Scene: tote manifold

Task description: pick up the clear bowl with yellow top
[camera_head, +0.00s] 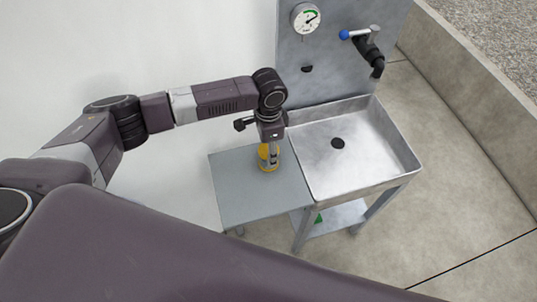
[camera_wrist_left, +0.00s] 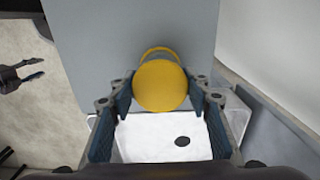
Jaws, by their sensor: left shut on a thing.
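The clear bowl with yellow top (camera_head: 268,153) is over the grey side table left of the sink, upright under my left gripper. In the left wrist view its round yellow top (camera_wrist_left: 160,86) sits between the two fingers, with a yellow ring showing behind it. My left gripper (camera_head: 270,145) points down and is shut on the bowl; its fingers (camera_wrist_left: 160,100) are on either side of it. The clear body is mostly hidden. I cannot tell whether the bowl touches the table. My right gripper (camera_wrist_left: 36,70) shows at the left edge of the wrist view, its fingers apart and empty.
The grey side table (camera_head: 235,190) is otherwise bare. A metal sink (camera_head: 365,150) with a drain adjoins it on the right. A metal back panel (camera_head: 330,75) carries a gauge (camera_head: 306,18) and a tap with a blue-ended handle (camera_head: 370,50). A white wall stands behind the arm.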

